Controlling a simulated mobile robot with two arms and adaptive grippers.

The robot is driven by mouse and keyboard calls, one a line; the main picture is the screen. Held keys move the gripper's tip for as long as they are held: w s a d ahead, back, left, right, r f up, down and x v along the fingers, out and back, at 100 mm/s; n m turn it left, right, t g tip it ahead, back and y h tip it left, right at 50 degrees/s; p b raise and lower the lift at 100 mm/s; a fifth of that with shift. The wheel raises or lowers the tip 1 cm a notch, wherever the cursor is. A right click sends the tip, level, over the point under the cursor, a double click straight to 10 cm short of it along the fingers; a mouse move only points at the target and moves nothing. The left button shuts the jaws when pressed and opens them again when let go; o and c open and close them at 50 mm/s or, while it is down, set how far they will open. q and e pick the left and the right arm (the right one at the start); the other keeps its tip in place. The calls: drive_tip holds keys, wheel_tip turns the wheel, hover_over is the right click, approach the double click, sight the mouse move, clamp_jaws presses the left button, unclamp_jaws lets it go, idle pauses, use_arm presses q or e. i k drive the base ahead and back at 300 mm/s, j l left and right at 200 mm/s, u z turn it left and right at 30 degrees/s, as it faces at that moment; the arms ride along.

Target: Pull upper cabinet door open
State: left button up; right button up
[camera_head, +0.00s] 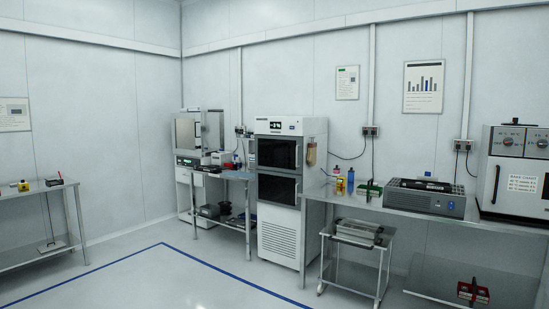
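A tall white cabinet (316,180) stands against the back wall, near the middle of the camera_head view. It has a small display at the top and two dark window doors, one above the other. The upper door (277,153) looks shut, and so does the lower door (277,189). Louvred vents are below them. The door handles are too small to make out clearly. Neither of my grippers is in view.
A metal bench (400,207) with a grey box unit (424,197) and bottles runs right from the cabinet. A cart (355,252) stands under it. A smaller table (235,176) is left of the cabinet, another table (35,193) far left. The floor (190,280) in front is clear.

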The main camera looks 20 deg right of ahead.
sight(278, 153)
drive_tip(key=i+l+z, duration=0.25)
drive_tip(key=i, duration=0.3)
drive_tip(key=i+z, duration=0.25)
drive_tip(key=i, duration=0.3)
